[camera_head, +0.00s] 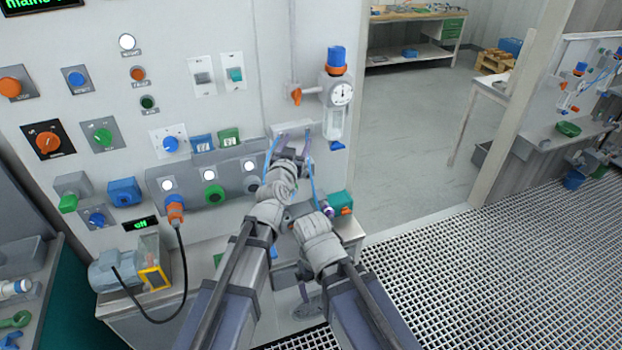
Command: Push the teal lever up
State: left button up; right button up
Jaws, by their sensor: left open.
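The teal lever (236,74) is a small teal rocker on a white wall plate in the upper middle of the head view. Whether it is tilted up or down is too small to tell. My left gripper (294,142) is open, in front of the panel below and to the right of the lever, clearly apart from it. Nothing shows between its fingers. My right arm's wrist (318,240) is low and to the right of the left one; its fingers cannot be made out clearly.
A similar plate with a grey switch (202,77) is just left of the teal lever. A gauge (341,94) with an orange valve handle stands out to the right. Blue and green meters (229,138) sit below. A motor unit (120,268) stands on the ledge at lower left.

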pick_arm(q)
jog(key=s+d+f+m+g+h+b, duration=0.1)
jog(key=s+d+f+g, duration=0.2)
jog(key=f, duration=0.6)
jog(key=shift+s+d+m+g, duration=0.25)
jog(key=shift+s+g, duration=0.35)
jog(key=shift+g, duration=0.3)
pick_arm(e)
jog(key=shift+w+d+f, duration=0.15)
jog(key=shift+w+f, duration=0.35)
jog(key=shift+f, duration=0.25)
